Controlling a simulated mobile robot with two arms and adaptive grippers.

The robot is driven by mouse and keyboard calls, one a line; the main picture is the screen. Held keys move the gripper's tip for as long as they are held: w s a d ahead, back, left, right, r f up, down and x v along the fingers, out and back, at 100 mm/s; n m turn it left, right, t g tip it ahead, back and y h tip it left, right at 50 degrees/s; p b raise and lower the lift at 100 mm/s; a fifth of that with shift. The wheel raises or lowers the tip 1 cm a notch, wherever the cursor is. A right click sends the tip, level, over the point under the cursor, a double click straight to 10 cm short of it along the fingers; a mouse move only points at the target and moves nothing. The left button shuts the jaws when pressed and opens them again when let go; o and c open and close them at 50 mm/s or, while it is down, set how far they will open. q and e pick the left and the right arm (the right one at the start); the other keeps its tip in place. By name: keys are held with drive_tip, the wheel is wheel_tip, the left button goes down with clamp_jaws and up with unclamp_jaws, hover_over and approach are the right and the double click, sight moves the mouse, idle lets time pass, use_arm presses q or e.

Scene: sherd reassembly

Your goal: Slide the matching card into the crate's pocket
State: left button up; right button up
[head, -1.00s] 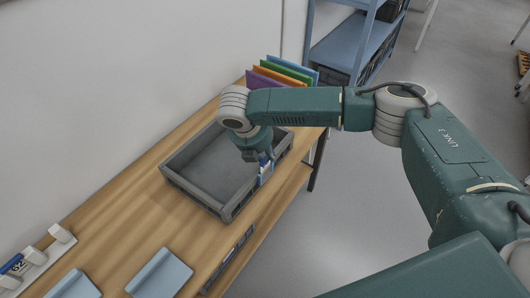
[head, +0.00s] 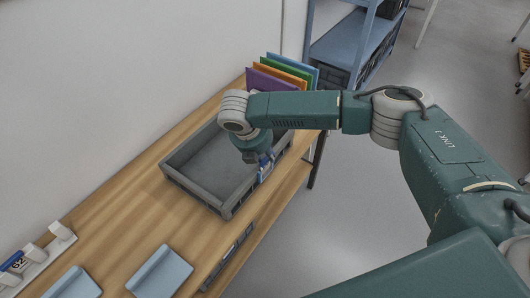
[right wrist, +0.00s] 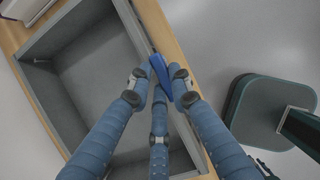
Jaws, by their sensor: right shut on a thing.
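The grey crate (head: 190,193) stands on the wooden shelf and looks empty inside. My right gripper (head: 265,168) is at the crate's right-hand wall. In the right wrist view, the right gripper (right wrist: 160,78) has its blue fingers shut on a blue card (right wrist: 160,68), seen edge-on at the outer side of the crate wall (right wrist: 136,28). The fingers mostly hide the card, and the pocket cannot be made out; whether the card sits in it I cannot tell. Another card (head: 18,262), marked 62, stands in a white rack (head: 45,262) at the lower left. My left gripper is not in view.
Coloured folders (head: 285,72) stand behind the crate at the shelf's far end. Two light blue trays or plates (head: 160,273) lie at the near end. The wooden top (head: 120,222) between them and the crate is clear. A blue shelving unit (head: 350,42) stands beyond.

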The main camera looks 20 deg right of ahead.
drive_tip(key=shift+f, duration=0.1)
drive_tip(key=shift+f+b, duration=0.35)
drive_tip(key=shift+f, duration=0.6)
drive_tip(key=o, duration=1)
drive_tip(key=v, duration=1.2)
